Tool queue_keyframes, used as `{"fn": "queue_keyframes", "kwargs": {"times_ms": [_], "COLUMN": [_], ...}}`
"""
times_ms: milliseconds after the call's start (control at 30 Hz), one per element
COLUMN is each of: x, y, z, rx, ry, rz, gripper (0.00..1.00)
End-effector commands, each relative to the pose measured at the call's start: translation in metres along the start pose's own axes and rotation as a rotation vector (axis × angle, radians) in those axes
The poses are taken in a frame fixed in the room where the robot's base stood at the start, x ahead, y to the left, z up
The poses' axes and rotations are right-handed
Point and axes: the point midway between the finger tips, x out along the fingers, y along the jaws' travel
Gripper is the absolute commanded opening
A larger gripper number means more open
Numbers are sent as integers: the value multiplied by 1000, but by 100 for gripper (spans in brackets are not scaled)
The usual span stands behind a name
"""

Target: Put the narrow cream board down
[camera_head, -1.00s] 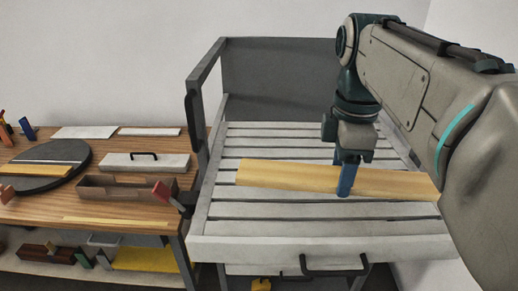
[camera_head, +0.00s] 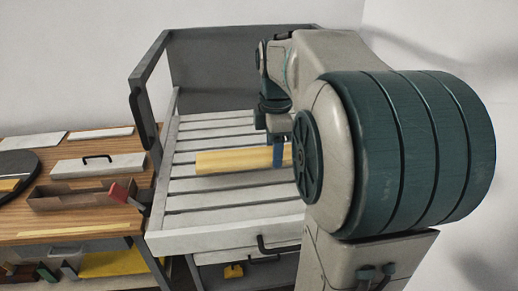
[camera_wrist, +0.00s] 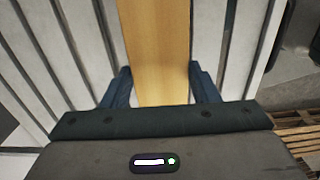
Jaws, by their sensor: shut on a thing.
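The narrow cream board (camera_head: 232,161), a pale yellow wooden plank, lies crosswise over the white slatted bed. My gripper (camera_head: 279,158) holds it from above. In the wrist view the board (camera_wrist: 155,40) runs between the two blue fingers of my gripper (camera_wrist: 161,88), one along each long edge. The right part of the board is hidden behind my arm in the head view. I cannot tell whether its underside touches the slats.
The slatted bed (camera_head: 195,187) has a grey frame at its left and back, and a black front handle (camera_head: 270,247). A wooden table (camera_head: 60,217) at left carries an open brown box (camera_head: 75,195), a white handled block (camera_head: 97,165) and a dark round plate (camera_head: 14,170). Bare slats lie before and behind the board.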

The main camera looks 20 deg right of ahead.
Motion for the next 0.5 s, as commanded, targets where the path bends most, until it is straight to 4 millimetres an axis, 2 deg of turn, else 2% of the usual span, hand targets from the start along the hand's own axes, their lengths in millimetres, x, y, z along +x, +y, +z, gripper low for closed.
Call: {"fn": "queue_keyframes", "kwargs": {"times_ms": [67,300,500], "x": [3,36,42], "y": [2,2,2], "z": [1,1,1], "rx": [0,0,0], "ry": [0,0,0], "rz": [0,-2,2], "gripper": [25,25,25]}}
